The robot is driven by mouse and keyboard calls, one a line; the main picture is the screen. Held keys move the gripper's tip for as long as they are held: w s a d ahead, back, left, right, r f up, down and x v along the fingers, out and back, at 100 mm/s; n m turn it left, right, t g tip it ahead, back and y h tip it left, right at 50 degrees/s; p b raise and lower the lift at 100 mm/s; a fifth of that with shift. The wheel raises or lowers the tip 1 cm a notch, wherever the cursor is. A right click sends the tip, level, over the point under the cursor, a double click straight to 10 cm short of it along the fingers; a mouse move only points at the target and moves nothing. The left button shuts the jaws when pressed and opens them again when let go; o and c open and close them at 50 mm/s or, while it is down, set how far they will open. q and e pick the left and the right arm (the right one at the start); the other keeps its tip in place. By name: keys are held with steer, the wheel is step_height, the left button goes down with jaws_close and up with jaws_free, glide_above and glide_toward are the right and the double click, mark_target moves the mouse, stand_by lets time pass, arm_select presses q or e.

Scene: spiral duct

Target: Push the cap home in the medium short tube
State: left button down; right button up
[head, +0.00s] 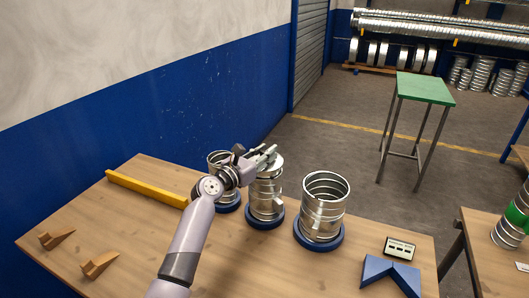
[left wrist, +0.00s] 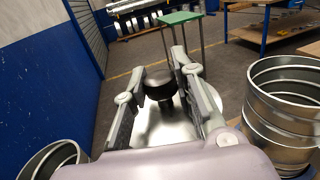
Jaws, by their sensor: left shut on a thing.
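The middle tube (head: 266,195) is a ribbed silver spiral duct, standing upright on a round blue base (head: 265,217). A silver cap (head: 274,165) sits at its top opening; how deep it sits cannot be told. In the left wrist view the cap (left wrist: 170,130) shows as a shiny disc with a dark knob (left wrist: 160,83) standing up from it. My left gripper (head: 268,154) is above the middle tube, with its fingers on both sides of the knob, shut on it. The fingers partly hide the cap in the head view. My right gripper is not in view.
A wider silver tube (head: 324,200) stands close to the right, and a narrower one (head: 220,160) to the left, partly behind my arm. A yellow bar (head: 147,188), wooden wedges (head: 98,263), a blue V-block (head: 391,273) and a small panel (head: 400,247) lie on the workbench.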

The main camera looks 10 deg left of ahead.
arm_select(q)
steer(key=shift+f+b, duration=0.35)
steer(key=shift+f, duration=0.2)
steer(key=shift+f, duration=0.35)
steer(key=shift+f+b, duration=0.55)
steer(key=c, duration=1.2)
jaws_free()
steer(key=shift+r, duration=0.1)
steer(key=shift+c, duration=0.2)
steer(key=v, duration=1.2)
